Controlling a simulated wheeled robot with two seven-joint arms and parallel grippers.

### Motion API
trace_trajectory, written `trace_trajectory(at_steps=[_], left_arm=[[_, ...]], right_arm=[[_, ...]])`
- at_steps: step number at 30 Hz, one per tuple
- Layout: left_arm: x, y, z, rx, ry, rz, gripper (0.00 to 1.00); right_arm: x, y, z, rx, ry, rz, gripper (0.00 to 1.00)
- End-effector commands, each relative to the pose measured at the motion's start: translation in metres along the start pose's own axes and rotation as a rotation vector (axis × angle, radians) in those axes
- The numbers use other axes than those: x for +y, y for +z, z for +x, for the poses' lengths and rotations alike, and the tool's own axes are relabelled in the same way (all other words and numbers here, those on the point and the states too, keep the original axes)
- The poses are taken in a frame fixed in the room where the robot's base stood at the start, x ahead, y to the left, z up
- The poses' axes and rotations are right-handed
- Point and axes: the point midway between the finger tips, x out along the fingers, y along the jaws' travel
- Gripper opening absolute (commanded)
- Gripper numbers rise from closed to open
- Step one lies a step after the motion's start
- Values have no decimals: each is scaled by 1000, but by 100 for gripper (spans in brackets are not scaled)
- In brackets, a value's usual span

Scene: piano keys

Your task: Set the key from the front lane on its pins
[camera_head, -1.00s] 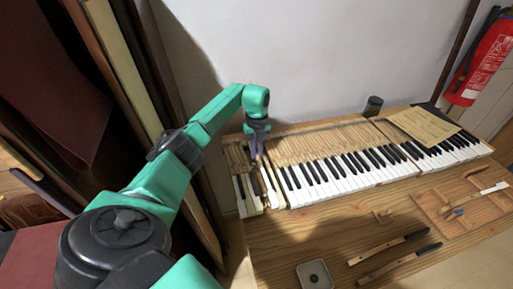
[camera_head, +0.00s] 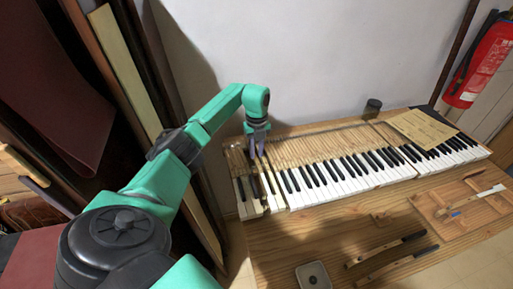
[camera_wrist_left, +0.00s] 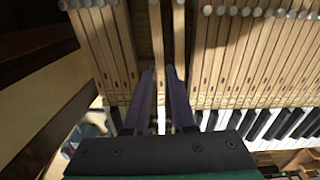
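My left gripper (camera_head: 257,146) is over the gap near the left end of the keyboard, fingers pointing down. In the wrist view its two fingers (camera_wrist_left: 160,82) stand on either side of a narrow wooden key (camera_wrist_left: 156,40), with a little space showing beside it. The key lies lengthwise in the gap, roughly in line with its neighbours. Its seat on the pins is hidden by the fingers. Another single key stick (camera_wrist_left: 180,35) lies just right of it. My right gripper is in no view.
The keyboard (camera_head: 335,172) has rows of keys left and right of the gap. Loose keys (camera_head: 385,248) lie on the bench front (camera_head: 300,235), near a small square dish (camera_head: 314,275). A wooden tray (camera_head: 470,205) is at right, a dark jar (camera_head: 373,107) behind.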

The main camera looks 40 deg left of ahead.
Motion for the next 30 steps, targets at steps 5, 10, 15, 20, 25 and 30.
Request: trace_trajectory(at_steps=[5, 10, 15, 20, 25, 30], left_arm=[[0, 0, -6, 0, 0, 0, 24], [0, 0, -5, 0, -1, 0, 43], [0, 0, -5, 0, -1, 0, 59], [0, 0, -6, 0, 0, 0, 59], [0, 0, -19, 0, -1, 0, 59], [1, 0, -38, -1, 0, 0, 59]], right_arm=[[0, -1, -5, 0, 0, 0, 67], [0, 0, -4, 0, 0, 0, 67], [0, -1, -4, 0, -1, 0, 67], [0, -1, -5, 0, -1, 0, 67], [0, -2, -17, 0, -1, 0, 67], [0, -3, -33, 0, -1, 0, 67]])
